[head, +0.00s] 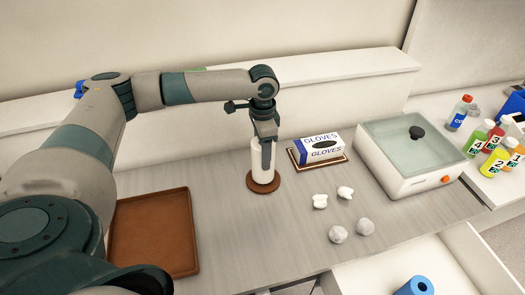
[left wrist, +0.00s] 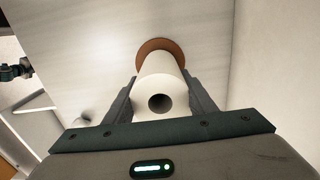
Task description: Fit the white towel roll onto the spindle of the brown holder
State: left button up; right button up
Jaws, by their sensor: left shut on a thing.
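The white towel roll (head: 262,163) stands upright over the round brown base of the holder (head: 264,185). My left gripper (head: 265,150) points down from above and is shut on the roll, with its fingers on either side. In the left wrist view the roll (left wrist: 160,85) sits between the two fingers (left wrist: 160,100), its open core facing the camera. The brown base (left wrist: 160,45) shows beyond its far end. The spindle is not visible; the core looks dark inside. I cannot tell whether the roll's lower end touches the base. My right gripper is not in view.
A brown tray (head: 150,235) lies left on the table. A gloves box (head: 318,148) sits right of the holder. Several white crumpled pieces (head: 338,233) lie in front of it. A white lidded bath (head: 405,155) and coloured bottles (head: 490,145) stand right. A blue roll (head: 418,286) is bottom right.

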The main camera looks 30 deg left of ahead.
pick_arm(q)
jog(key=shift+f, duration=0.4)
dwell(0.6)
jog(key=o, duration=1.3)
jog(key=shift+r+b, duration=2.15)
jog(key=shift+r, duration=6.55)
